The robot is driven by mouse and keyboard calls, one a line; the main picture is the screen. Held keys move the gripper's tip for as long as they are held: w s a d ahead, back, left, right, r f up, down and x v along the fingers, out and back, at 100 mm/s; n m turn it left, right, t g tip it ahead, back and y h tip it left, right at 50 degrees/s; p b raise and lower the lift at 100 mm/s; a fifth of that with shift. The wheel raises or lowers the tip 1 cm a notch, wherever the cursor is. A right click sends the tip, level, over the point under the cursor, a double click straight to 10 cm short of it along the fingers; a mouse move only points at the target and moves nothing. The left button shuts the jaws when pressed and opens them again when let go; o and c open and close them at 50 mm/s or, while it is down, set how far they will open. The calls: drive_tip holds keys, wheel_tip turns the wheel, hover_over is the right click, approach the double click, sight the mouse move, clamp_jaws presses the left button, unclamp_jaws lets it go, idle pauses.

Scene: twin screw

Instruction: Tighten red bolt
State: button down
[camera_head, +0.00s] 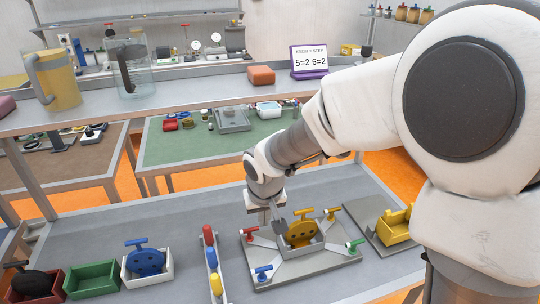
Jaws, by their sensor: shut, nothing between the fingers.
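The red bolt (250,234) is at the left corner of a grey fixture plate (300,267) on the front bench. A yellow bolt (333,213), a green bolt (356,245) and a blue bolt (263,273) are at its other corners. A yellow part with a T-handle (301,233) stands in a grey tray at the plate's middle. My gripper (279,224) is shut and empty, pointing down between the red bolt and the yellow part. It looks apart from the red bolt, but its exact height and any contact with the yellow part are unclear.
A bar with red, blue and yellow knobs (210,236) lies left of the plate. Further left are a white bin (128,275) with a blue part, a green bin (92,280) and a dark red bin (48,298). A yellow bin (399,228) stands at right. A shelf (190,88) spans behind.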

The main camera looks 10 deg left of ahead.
drive_tip(key=a+f, duration=0.2)
drive_tip(key=a, duration=0.1)
approach(249, 234)
drive_tip(key=shift+n+y, duration=0.3)
drive_tip(key=s+f, duration=0.1)
drive_tip(key=f, duration=0.1)
drive_tip(key=s+f+p, duration=0.1)
drive_tip(key=s+f, duration=0.1)
drive_tip(key=shift+s+f, duration=0.15)
drive_tip(key=shift+s, duration=0.05)
drive_tip(key=w, duration=0.1)
drive_tip(key=w+a+p, duration=0.1)
drive_tip(key=shift+w+f, duration=0.35)
drive_tip(key=shift+f, duration=0.05)
drive_tip(key=shift+w+a+f, duration=0.2)
drive_tip(key=shift+w+a, duration=0.05)
drive_tip(key=shift+w, duration=0.3)
drive_tip(key=shift+f, duration=0.1)
